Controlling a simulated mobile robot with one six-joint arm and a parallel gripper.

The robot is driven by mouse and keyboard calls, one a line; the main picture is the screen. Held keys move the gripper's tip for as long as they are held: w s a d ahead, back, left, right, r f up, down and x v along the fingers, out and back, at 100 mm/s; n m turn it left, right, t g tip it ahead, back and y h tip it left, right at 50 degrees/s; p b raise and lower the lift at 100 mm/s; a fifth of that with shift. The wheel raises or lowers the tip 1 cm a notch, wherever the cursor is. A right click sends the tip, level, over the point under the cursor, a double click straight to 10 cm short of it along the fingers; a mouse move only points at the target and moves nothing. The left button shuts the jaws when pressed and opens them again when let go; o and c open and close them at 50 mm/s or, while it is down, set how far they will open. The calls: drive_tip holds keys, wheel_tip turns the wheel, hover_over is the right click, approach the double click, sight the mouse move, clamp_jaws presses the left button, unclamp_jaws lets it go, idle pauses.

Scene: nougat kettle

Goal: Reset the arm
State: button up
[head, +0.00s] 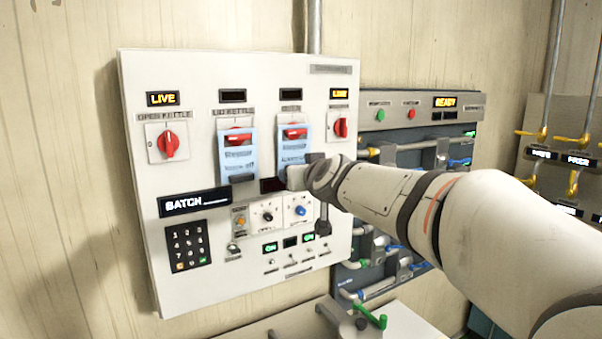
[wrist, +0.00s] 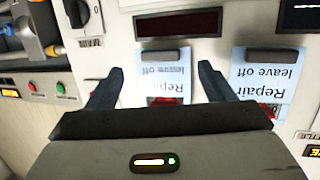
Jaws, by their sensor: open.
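My arm reaches in from the right in the head view, and its end is in front of the white control panel (head: 190,105). My gripper (wrist: 161,70) is open in the wrist view, its two dark fingers apart. A light blue repair tag (wrist: 163,85) shows between the fingers, over a red switch (wrist: 165,101); contact cannot be told. The same tag shows in the head view (head: 292,147), partly covered by my arm. A second blue tag (head: 238,158) hangs to its left over another red switch. In the head view my fingers are mostly hidden.
The panel carries red rotary knobs (head: 168,143), a keypad (head: 188,246), small dials (head: 267,215) and a batch display (head: 194,202). A grey panel with pipes (head: 420,115) stands to the right behind my arm. A green-handled lever (head: 370,316) stands low in front.

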drive_tip(key=s+d+f+m+g+h, duration=0.1)
drive_tip(key=s+d+f+g, duration=0.2)
drive_tip(key=s+d+f, duration=0.3)
drive_tip(key=s+d+f+m+g+h, duration=0.1)
drive_tip(key=s+d+f+g, duration=0.3)
drive_tip(key=s+f, duration=0.7)
drive_tip(key=s+d+f+m+g+h, duration=0.1)
drive_tip(key=s+d+f+g+h, duration=0.2)
drive_tip(key=s+d+f, duration=0.5)
drive_tip(key=s+d+g, duration=0.1)
drive_tip(key=s, duration=0.7)
drive_tip(key=shift+f+m, duration=0.35)
drive_tip(key=shift+m, duration=0.05)
drive_tip(key=shift+c, duration=0.2)
